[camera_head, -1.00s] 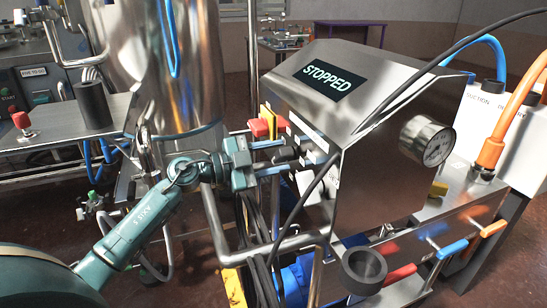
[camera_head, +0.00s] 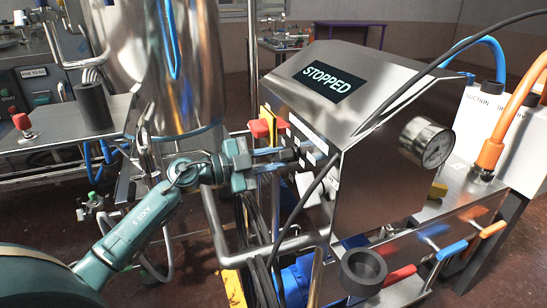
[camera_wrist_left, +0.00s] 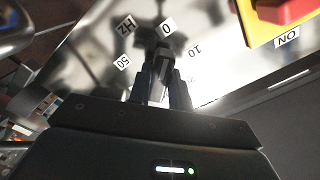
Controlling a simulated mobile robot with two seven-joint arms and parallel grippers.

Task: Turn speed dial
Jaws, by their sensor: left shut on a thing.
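The speed dial (camera_wrist_left: 164,50) is a black knob on the shiny panel, with labels 0, 10, 50 and Hz around it in the left wrist view. My left gripper (camera_wrist_left: 163,80) is shut on the dial, its two dark fingers on either side of the knob. In the head view the left gripper (camera_head: 280,160) reaches from the left to the side panel of the metal control box (camera_head: 330,90), and the dial is mostly hidden there. The box's display (camera_head: 329,80) reads STOPPED. My right gripper is not in view.
A pressure gauge (camera_head: 427,142) is on the box's right side. A black cable (camera_head: 420,62) hangs across the box's front. A steel pipe (camera_head: 275,248) runs below my left arm.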

